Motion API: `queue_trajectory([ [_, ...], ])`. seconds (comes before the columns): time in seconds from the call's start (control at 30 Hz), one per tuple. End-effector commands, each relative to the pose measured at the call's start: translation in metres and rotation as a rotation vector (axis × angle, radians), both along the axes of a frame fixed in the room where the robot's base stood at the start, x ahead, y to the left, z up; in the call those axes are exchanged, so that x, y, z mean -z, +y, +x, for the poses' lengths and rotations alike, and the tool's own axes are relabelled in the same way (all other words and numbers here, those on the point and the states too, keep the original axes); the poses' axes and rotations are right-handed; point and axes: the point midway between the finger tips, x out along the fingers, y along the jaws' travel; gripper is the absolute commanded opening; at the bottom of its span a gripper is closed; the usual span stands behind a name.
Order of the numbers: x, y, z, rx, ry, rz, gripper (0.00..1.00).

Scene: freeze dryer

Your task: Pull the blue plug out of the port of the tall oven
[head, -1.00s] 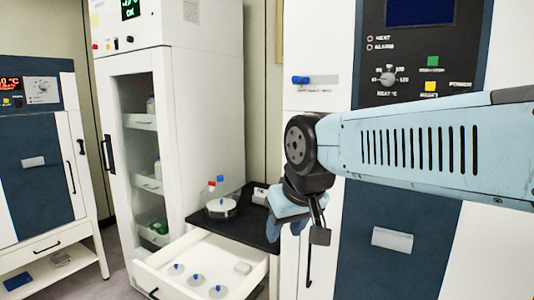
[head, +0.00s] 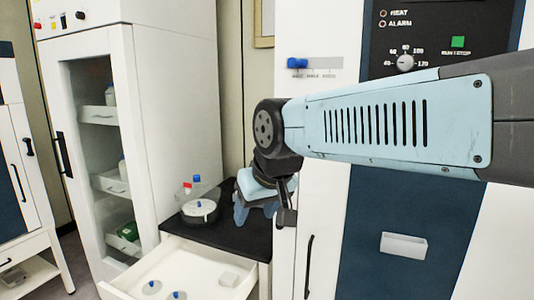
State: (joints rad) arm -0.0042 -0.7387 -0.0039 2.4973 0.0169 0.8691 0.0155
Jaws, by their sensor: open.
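The tall oven (head: 365,225) stands at the right, with a white side and a dark blue front. A blue knob-like piece (head: 297,63) sits at the left end of a grey labelled strip on its white upper panel. I cannot tell whether this is the plug or a slider; no clear port shows. My gripper (head: 257,212) hangs left of the oven, fingers pointing down, open and seemingly empty, in front of the black counter. It is well below the blue piece and apart from it. My arm hides part of the oven's front.
A white drawer (head: 206,263) stands open below the black counter (head: 232,235), holding several blue-knobbed round items. A round vessel (head: 200,211) with bottles beside it is on the counter, just left of my gripper. A tall glass-door cabinet (head: 175,110) stands at the left.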

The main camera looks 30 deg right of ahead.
Motion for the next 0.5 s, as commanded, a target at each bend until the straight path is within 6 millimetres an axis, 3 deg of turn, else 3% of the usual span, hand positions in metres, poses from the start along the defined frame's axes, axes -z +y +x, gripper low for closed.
queue_trajectory([
  [0.17, -0.006, 0.006, 0.051, 0.102, -0.112, 0.154, 0.75],
  [0.3, -0.016, 0.010, 0.110, 0.270, -0.250, 0.348, 0.89],
  [0.5, -0.027, -0.005, 0.188, 0.557, -0.451, 0.603, 0.89],
])
